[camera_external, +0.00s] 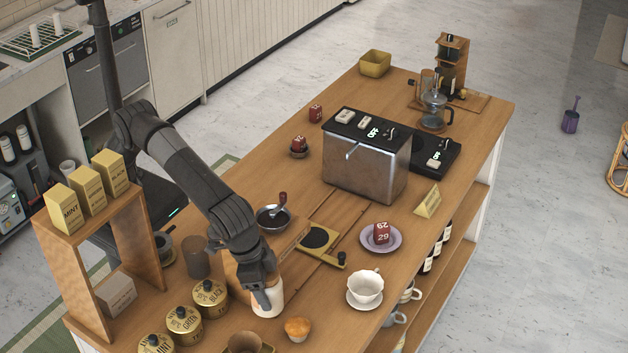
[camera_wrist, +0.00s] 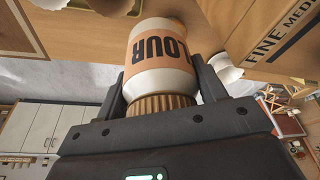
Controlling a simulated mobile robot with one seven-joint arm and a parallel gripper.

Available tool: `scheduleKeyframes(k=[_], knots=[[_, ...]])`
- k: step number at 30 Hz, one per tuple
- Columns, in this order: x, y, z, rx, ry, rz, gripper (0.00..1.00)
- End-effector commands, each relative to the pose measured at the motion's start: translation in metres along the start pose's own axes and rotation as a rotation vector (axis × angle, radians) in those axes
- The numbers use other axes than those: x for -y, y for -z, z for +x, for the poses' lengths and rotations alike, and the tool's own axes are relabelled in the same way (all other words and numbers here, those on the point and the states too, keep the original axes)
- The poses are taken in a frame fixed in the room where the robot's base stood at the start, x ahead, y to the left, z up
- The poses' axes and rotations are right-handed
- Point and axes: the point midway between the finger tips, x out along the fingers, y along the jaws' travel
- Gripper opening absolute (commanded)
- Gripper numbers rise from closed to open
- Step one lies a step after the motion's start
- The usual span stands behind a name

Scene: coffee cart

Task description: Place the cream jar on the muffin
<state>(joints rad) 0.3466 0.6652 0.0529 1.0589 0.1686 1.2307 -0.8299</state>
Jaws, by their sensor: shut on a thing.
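My gripper (camera_external: 262,287) is shut on a white, cream-toned jar (camera_external: 268,305) at the near part of the wooden cart. In the wrist view, the fingers of my gripper (camera_wrist: 165,88) are on either side of the jar (camera_wrist: 160,50), near its ribbed tan lid. Its peach label reads "LOUR", with the start out of sight. The muffin (camera_external: 298,328), small with a golden-brown top, stands on the cart just right of and nearer than the jar. The jar is upright and apart from the muffin. I cannot tell whether its base touches the cart.
Black-and-gold tins (camera_external: 209,298) stand left of the jar. A white cup (camera_external: 366,286) on a saucer is right of the muffin. A brown cup (camera_external: 243,343) is at the near edge. A dark pan (camera_external: 272,218) and the metal machine (camera_external: 365,165) are farther back.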

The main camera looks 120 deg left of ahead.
Motion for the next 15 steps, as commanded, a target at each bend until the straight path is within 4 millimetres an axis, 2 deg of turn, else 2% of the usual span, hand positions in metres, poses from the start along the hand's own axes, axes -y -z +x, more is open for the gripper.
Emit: scheduleKeyframes(k=[1,6,10,15], knots=[[0.005,0.010,0.010,0.000,0.000,-0.004,0.25],[0.017,0.035,0.038,0.000,-0.001,-0.002,0.25],[0.022,0.046,0.051,-0.001,-0.002,-0.001,0.25],[0.025,0.050,0.057,-0.002,-0.003,0.001,0.25]])
